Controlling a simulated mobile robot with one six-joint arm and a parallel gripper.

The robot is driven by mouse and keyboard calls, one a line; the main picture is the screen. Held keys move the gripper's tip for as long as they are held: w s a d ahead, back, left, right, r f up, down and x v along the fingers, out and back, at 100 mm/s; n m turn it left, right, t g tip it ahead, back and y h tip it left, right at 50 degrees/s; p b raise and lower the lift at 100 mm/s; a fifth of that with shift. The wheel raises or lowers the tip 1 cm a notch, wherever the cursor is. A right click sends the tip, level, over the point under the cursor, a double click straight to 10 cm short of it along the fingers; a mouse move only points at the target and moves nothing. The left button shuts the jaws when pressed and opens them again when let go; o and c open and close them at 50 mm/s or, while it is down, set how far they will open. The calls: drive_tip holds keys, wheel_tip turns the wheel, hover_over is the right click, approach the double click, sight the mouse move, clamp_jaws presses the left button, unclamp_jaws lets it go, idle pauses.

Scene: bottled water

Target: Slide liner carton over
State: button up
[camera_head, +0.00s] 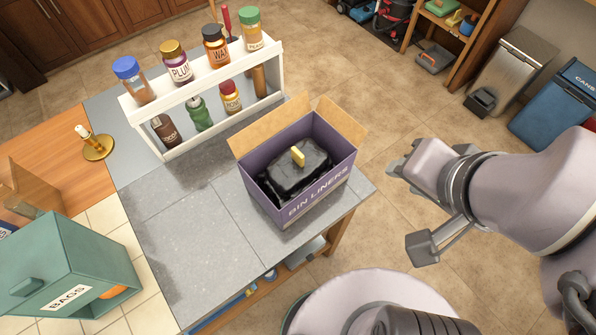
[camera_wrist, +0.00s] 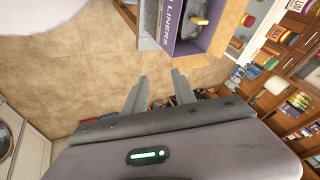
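The liner carton (camera_head: 318,198) is a purple open-topped box marked "BIN LINERS", standing near the right edge of the grey worktop (camera_head: 190,250). Its tan flaps stick out and a black bundle (camera_head: 285,178) with a yellow tab lies inside. In the wrist view the carton (camera_wrist: 184,48) shows at the top, beyond my fingertips. My gripper (camera_head: 408,208) is to the right of the carton, off the worktop's edge, apart from it. In the wrist view its fingers (camera_wrist: 157,80) stand apart with nothing between them.
A white rack (camera_head: 166,153) of several bottles stands behind the carton. A green "BAGS" box (camera_head: 70,262) is at lower left, and a brass candle holder (camera_head: 97,150) is at left. The worktop left of the carton is clear. Bins (camera_head: 512,72) stand on the floor at upper right.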

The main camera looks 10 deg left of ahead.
drive_tip(key=shift+w+a, duration=0.1)
drive_tip(key=c, duration=0.4)
drive_tip(key=w+a+f+n+g+p, duration=0.1)
drive_tip(key=n+p, duration=0.1)
drive_tip(key=w+a+f+n+g+p, duration=0.1)
drive_tip(key=a+f+n+p, duration=0.1)
drive_tip(key=n, duration=0.1)
drive_tip(key=w+a+f+n+g+p, duration=0.1)
drive_tip(key=a+n+g+p, duration=0.1)
drive_tip(key=n, duration=0.1)
drive_tip(key=shift+w+a+f+h+p, duration=0.2)
drive_tip(key=shift+w+h+p, duration=0.1)
drive_tip(key=shift+w+h, duration=0.1)
clamp_jaws()
drive_tip(key=w+a+f+n+g+b, duration=0.1)
drive_tip(key=a+f+n, duration=0.2)
drive_tip(key=f, duration=0.5)
drive_tip(key=a+f+n+h+b, duration=0.1)
drive_tip(key=a+f, duration=0.3)
drive_tip(key=f, duration=0.4)
drive_tip(key=shift+w+f+n+g+b, duration=0.3)
drive_tip(key=shift+w+n+g+b, duration=0.1)
drive_tip(key=shift+n, duration=0.5)
drive_tip(key=shift+a, duration=0.1)
